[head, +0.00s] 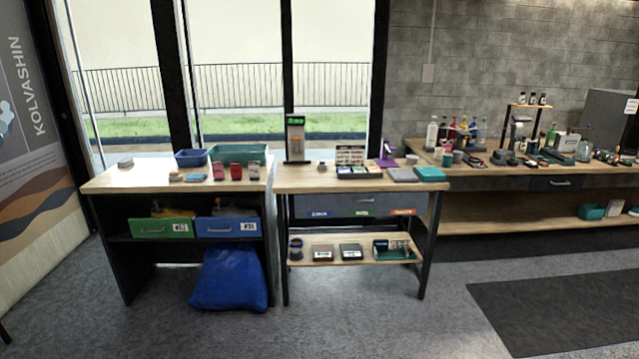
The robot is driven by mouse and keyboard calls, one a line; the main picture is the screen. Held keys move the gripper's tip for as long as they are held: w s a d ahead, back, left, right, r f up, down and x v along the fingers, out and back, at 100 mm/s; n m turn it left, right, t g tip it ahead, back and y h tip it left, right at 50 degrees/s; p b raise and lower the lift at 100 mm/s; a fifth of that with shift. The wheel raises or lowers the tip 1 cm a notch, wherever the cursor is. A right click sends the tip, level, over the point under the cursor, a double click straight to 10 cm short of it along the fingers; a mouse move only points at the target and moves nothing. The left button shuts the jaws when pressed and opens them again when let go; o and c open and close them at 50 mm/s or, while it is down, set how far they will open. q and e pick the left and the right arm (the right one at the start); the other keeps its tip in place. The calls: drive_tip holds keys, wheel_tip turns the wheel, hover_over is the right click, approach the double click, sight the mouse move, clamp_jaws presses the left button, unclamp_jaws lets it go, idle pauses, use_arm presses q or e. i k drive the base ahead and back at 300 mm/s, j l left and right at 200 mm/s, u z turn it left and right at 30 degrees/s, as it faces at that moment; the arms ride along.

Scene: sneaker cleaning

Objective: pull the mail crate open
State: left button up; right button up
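Two crates with handles sit side by side on the shelf of the left desk. The green crate (150,229) is on the left and the blue crate (218,228) is on the right. Each bears a small white label, too small to read surely, so I cannot tell which is the mail crate. Both fronts are near the shelf's front edge, with some contents showing above their rims. Neither of my grippers is in view.
A blue sack (229,277) lies on the floor under the blue crate. The middle table (320,182) stands close to the right of the left desk (108,180). A long workbench (490,178) is at right. The floor (180,335) in front is clear.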

sight(382, 204)
drive_tip(key=i+z, duration=0.1)
drive_tip(key=i, duration=0.6)
drive_tip(key=i+j+z, duration=0.15)
drive_tip(key=i, duration=0.55)
drive_tip(key=i+z, duration=0.45)
drive_tip(key=i+j+z, duration=0.25)
drive_tip(key=i+z, duration=0.25)
drive_tip(key=i+j+z, duration=0.45)
drive_tip(key=k+l, duration=0.05)
drive_tip(key=l, duration=0.05)
